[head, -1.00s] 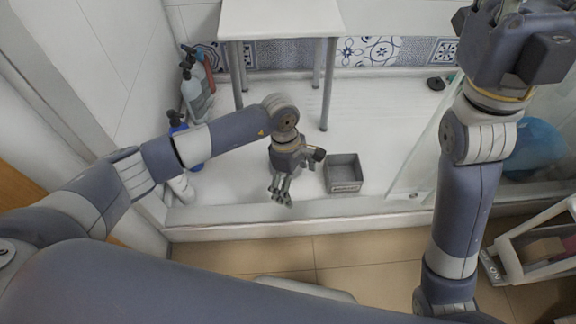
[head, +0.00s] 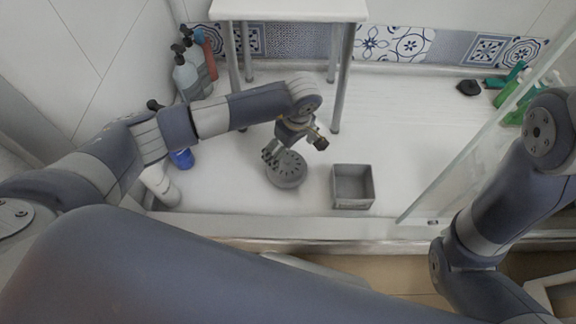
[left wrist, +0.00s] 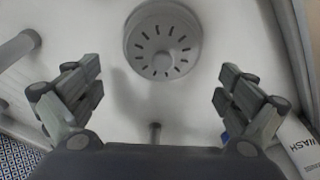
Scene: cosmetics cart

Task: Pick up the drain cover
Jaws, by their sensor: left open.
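The drain cover (head: 287,171) is a round grey disc with dark slots around its top, lying on the white shower floor. It also shows in the left wrist view (left wrist: 162,42), at the top centre, beyond the fingertips. My left gripper (head: 270,155) is open and empty, with its fingers above the far left side of the cover. In the left wrist view the left gripper's two fingers (left wrist: 160,85) stand wide apart, with the cover centred between their lines. My right gripper is out of view; only part of the right arm shows.
A grey open box (head: 353,203) stands right of the cover. A white stool (head: 290,10) stands behind, its legs near my left arm. Bottles (head: 187,78) stand at the back left. A glass panel (head: 470,150) and green bottles (head: 510,90) are at the right.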

